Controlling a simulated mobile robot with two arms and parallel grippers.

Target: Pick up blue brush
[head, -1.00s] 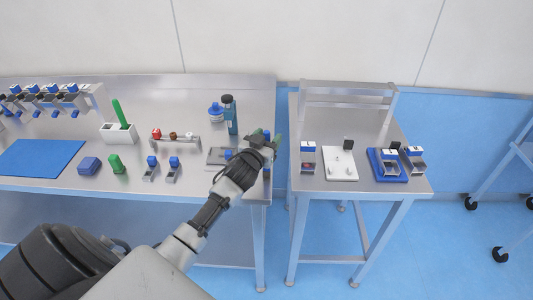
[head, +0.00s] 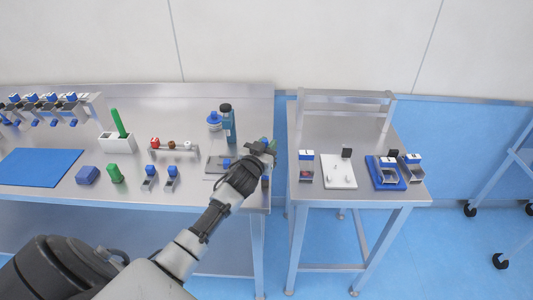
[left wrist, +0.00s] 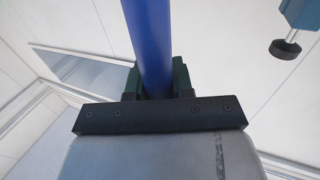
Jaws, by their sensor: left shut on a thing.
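My left gripper (head: 266,147) is at the right end of the long steel table. In the left wrist view, its green fingers (left wrist: 158,84) are shut on a smooth blue shaft, the blue brush (left wrist: 150,40). The shaft runs up out of the top of that view, so the brush's far end is not seen. In the head view the brush is mostly hidden by the gripper. My right gripper is not in view.
A dark teal bottle (head: 228,125) stands just left of the gripper, with a blue-capped jar (head: 214,121) beside it. A white holder (head: 118,142) with a green stick stands farther left. A smaller steel table (head: 330,115) is on the right, across a gap.

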